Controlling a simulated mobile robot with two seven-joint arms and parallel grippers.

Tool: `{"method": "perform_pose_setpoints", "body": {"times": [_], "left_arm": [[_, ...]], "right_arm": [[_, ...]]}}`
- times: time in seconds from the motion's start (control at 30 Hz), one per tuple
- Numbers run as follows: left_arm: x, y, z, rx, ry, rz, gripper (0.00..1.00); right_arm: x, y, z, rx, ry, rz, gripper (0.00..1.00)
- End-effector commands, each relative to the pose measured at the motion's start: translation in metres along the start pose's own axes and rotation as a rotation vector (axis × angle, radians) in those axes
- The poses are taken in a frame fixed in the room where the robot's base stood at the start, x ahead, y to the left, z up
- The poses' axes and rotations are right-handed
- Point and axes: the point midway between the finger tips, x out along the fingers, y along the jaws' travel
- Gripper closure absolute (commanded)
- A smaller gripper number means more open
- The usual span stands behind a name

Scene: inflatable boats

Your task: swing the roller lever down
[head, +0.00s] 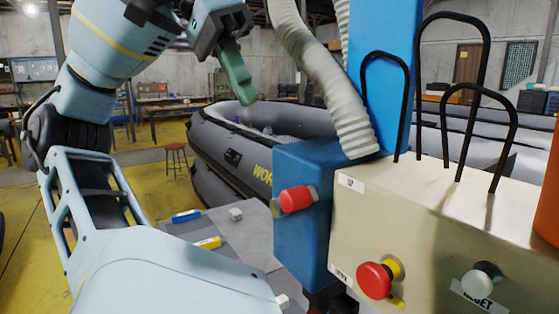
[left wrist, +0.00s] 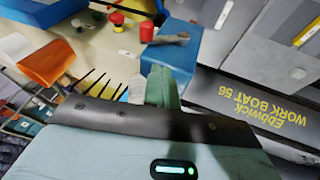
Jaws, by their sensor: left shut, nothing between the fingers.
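A red cylinder (head: 297,198) with a short grey part juts from the left face of the blue box (head: 302,235); it looks like the roller lever, though I cannot be sure. In the left wrist view a red cylinder (left wrist: 147,31) shows beside the blue box (left wrist: 172,58), with a grey piece (left wrist: 172,39) against the blue. My left gripper (head: 242,92) has green fingers, shut and empty, in the air above and left of the red cylinder, clear of it. Its fingers also show in the left wrist view (left wrist: 159,84). My right gripper is not in view.
A cream control box (head: 440,215) with a red mushroom button (head: 374,280), a grey reset button (head: 482,276) and black hoops stands at right. A ribbed hose (head: 325,75) hangs beside the blue column (head: 385,60). A grey inflatable boat (head: 225,150) lies behind.

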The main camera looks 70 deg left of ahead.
Motion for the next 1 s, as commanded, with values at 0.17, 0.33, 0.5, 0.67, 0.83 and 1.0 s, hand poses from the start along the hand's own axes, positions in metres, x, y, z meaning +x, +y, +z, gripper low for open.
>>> {"method": "perform_pose_setpoints", "body": {"times": [0.17,0.33,0.5,0.67,0.83,1.0], "left_arm": [[0.028,0.000,0.000,0.007,0.002,0.003,1.00],[0.057,0.000,0.001,0.003,0.004,-0.001,1.00],[0.084,0.004,0.002,0.002,0.003,-0.002,1.00],[0.100,0.015,0.006,0.001,0.002,-0.002,1.00],[0.108,0.020,0.008,0.000,0.003,-0.001,1.00],[0.110,0.021,0.008,-0.001,0.003,0.000,1.00]], "right_arm": [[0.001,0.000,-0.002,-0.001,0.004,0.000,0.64],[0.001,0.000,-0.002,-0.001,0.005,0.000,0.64],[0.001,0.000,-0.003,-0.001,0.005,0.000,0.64],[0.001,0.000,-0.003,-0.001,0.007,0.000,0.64],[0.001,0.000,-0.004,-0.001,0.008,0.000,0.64],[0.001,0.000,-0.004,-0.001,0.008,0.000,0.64]]}}
